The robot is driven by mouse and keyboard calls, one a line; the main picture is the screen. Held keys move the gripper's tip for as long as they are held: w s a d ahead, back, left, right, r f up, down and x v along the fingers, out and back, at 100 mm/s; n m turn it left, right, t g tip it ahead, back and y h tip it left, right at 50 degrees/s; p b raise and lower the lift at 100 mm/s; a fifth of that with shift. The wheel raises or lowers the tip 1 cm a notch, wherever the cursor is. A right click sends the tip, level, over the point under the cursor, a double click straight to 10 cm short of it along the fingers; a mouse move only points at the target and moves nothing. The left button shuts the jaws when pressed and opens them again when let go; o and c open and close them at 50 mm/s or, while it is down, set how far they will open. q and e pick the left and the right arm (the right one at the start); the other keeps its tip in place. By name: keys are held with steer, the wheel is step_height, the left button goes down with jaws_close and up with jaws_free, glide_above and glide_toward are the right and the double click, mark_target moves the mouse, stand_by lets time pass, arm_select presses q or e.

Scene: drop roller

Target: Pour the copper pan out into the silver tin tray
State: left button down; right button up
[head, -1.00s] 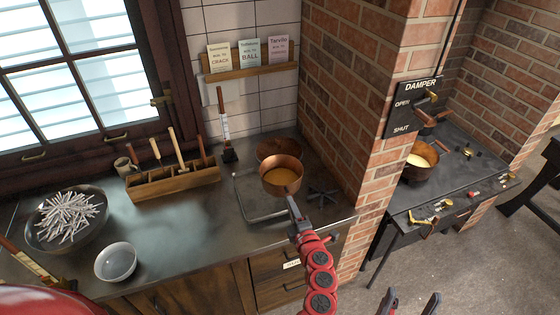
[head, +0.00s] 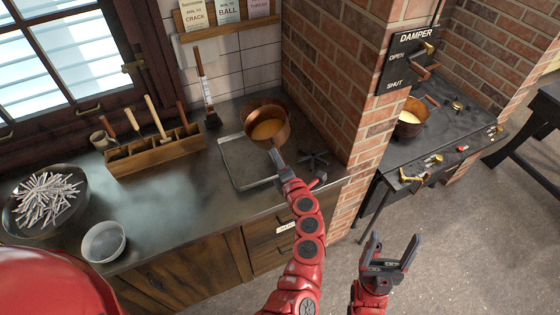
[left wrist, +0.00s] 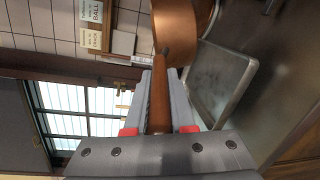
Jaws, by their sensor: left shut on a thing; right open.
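The copper pan (head: 283,137), with amber contents (head: 267,129), is held above the back right of the silver tin tray (head: 236,170). The tray lies on the counter, its back right hidden by the pan. My left gripper (head: 279,162) is shut on the pan's handle. In the left wrist view, the brown handle (left wrist: 160,95) lies between its fingers, with the pan (left wrist: 180,30) beyond and the tray's rim (left wrist: 244,82) to the right. I see no stream falling. My right gripper (head: 388,262) is open and empty over the floor, right of the counter.
Another copper vessel (head: 258,106) shows partly behind the pan. A black trivet (head: 313,158) stands right of the tray, near the brick pillar (head: 335,90). A wooden tool box (head: 155,152), grey bowl (head: 103,242) and bowl of white sticks (head: 45,205) stand left.

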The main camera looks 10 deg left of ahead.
arm_select(q)
steer(key=shift+s+a+n+b, duration=0.25)
steer(key=shift+a+n+b, duration=0.1)
steer(key=shift+n, duration=0.45)
steer(key=s+a+n+t+h+p, duration=0.1)
steer(key=s+a+n+h+p, duration=0.1)
steer(key=a+n, duration=0.4)
steer(key=shift+s+f+n+h, duration=0.25)
steer(key=shift+f+n+h, duration=0.15)
steer(key=shift+n, duration=1.6)
steer(key=shift+a, duration=0.15)
stand_by(0.9)
